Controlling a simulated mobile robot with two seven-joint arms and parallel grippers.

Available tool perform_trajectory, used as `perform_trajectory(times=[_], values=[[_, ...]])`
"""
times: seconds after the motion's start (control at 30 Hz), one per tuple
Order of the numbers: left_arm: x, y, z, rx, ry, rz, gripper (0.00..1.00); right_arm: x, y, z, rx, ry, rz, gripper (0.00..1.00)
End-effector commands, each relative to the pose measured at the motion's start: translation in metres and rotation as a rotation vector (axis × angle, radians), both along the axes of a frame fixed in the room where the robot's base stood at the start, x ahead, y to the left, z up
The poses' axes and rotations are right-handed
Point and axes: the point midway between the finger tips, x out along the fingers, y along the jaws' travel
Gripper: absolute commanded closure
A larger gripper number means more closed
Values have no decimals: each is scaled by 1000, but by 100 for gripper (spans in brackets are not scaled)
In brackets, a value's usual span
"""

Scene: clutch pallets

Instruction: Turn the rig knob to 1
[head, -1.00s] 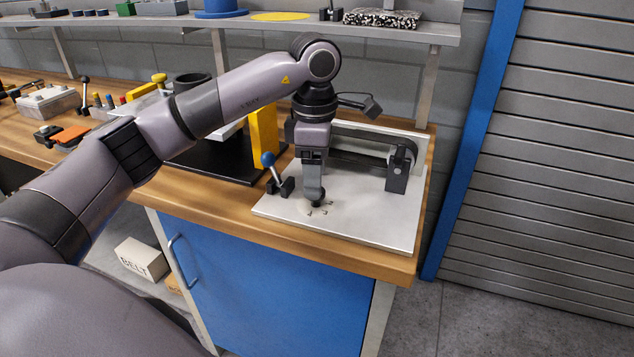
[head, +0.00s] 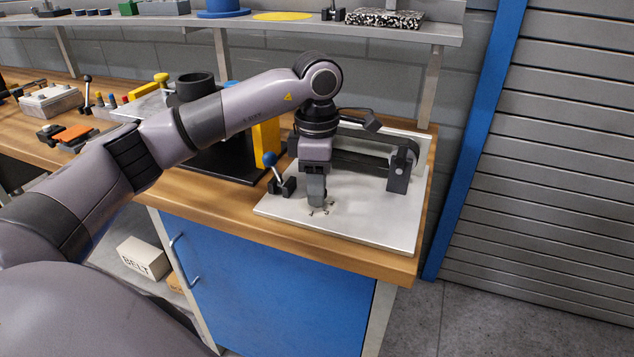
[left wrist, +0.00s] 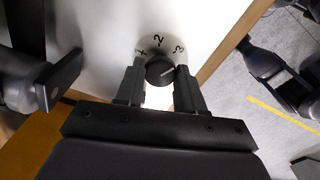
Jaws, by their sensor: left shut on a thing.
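The rig knob (left wrist: 160,71) is round and dark, with a pale pointer line. In the left wrist view it sits between my left gripper's two fingers (left wrist: 160,88), on a white plate marked 1, 2 and 3. The 1 is by the left finger, the 2 above the knob and the 3 by the right finger. The pointer line slants up to the right, toward the 3 side. My left gripper (head: 317,207) points down at the rig plate (head: 365,222) in the head view and is shut on the knob, which it hides there. My right gripper is not in view.
A dark upright bracket with a belt (head: 398,172) stands at the right. A yellow post (head: 265,142) is behind the lever. The wooden bench edge (head: 345,258) is close in front.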

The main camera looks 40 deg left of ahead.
Motion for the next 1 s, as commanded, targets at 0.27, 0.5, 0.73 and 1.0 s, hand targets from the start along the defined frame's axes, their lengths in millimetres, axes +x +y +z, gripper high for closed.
perform_trajectory(times=[0.27, 0.5, 0.73, 1.0], values=[[0, 0, 1, -1, -1, 144, 93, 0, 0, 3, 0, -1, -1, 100], [0, 0, 2, -1, 0, 360, 93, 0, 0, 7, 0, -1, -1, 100], [0, 0, 2, -1, 0, 578, 93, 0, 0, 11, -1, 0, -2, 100], [1, 0, 2, -1, -1, 835, 93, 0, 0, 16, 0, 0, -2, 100]])
